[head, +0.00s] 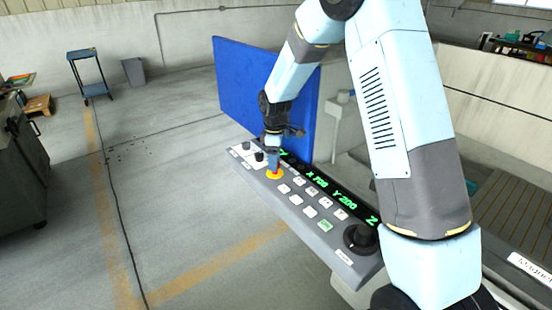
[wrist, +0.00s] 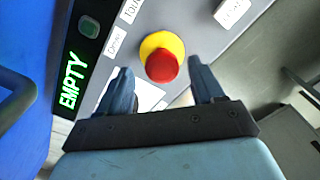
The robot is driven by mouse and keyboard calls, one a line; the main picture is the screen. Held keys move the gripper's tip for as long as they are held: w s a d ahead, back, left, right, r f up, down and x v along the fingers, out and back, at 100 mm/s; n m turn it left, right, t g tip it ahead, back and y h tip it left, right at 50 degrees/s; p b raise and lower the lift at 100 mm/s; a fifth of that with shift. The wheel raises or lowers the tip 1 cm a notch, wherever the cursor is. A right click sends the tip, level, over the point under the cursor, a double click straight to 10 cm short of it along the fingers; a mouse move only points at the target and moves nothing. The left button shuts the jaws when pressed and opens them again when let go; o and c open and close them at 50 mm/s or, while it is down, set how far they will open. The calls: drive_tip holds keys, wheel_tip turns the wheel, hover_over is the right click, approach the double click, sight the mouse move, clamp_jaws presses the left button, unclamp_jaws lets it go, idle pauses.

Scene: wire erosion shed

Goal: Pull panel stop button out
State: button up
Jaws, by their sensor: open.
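The panel stop button is a red mushroom head on a yellow round base. In the wrist view the red stop button (wrist: 162,66) lies between and just beyond the two fingertips of my gripper (wrist: 158,82). The fingers are spread, one on each side, and I see a gap on both sides. In the head view the yellow base and a bit of red of the stop button (head: 275,175) show just below my gripper (head: 273,158). The button sits on the grey control panel (head: 258,181), towards its left end.
The panel carries several white keys, a green key (head: 325,225), a black knob (head: 361,238) and a green-lit display (head: 330,190). A blue upright panel (head: 235,85) stands behind it. A cart (head: 88,72) and a bin (head: 134,71) stand far left on open floor.

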wheel_tip(320, 180, up, 14)
drive_tip(key=shift+f, duration=0.15)
idle(0.3)
drive_tip(key=s+d+r+m+t, duration=0.3)
drive_tip(key=s+d+r+m, duration=0.4)
drive_tip(key=s+d+r, duration=0.7)
drive_tip(key=s+d+m+t, duration=0.1)
drive_tip(key=s+d+m, duration=0.1)
drive_tip(key=s, duration=0.5)
drive_tip(key=s+d+m, duration=0.2)
drive_tip(key=s+m, duration=0.2)
drive_tip(key=s, duration=0.3)
drive_tip(key=s+d+r+m+t, duration=0.1)
drive_tip(key=s+d+m, duration=0.1)
drive_tip(key=s, duration=0.5)
drive_tip(key=shift+d+m+t, duration=0.3)
drive_tip(key=shift+d+m, duration=0.1)
